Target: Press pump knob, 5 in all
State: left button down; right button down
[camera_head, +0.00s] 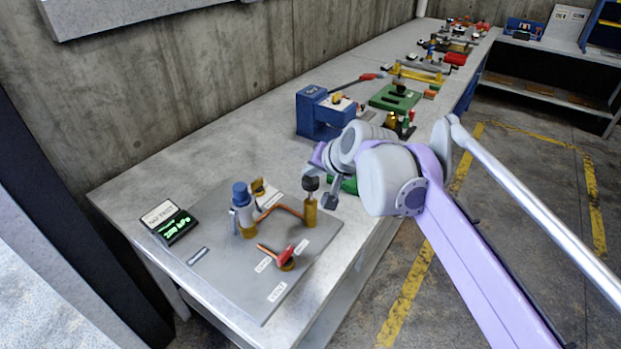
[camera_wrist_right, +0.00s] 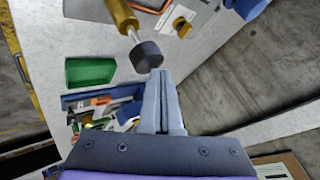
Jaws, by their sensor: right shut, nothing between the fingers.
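The pump is a brass cylinder (camera_head: 310,212) standing upright on the grey panel, with a dark round knob (camera_head: 310,183) on top. My right gripper (camera_head: 329,201) is just to the right of the pump, its fingers shut and empty. In the right wrist view the black knob (camera_wrist_right: 146,55) sits on a thin bright rod above the brass body (camera_wrist_right: 122,14). The shut fingertips (camera_wrist_right: 160,74) are close to the knob; whether they touch it I cannot tell. My left gripper is not in view.
A blue press (camera_head: 318,115) and several tools stand farther along the bench.

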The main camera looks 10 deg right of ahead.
aim_at(313, 183)
jog(key=shift+f+b, duration=0.85)
jog(key=shift+f, duration=1.05)
dwell(1.5)
dwell(0.4)
jog(key=shift+r+p, duration=2.1)
jog(key=shift+r, duration=0.25)
jog(key=shift+r, duration=0.2)
notch_tip(313, 183, up, 5)
jog(key=p, duration=0.4)
jog(key=shift+w+f, duration=0.1)
jog(key=shift+f, duration=0.15)
dwell(0.8)
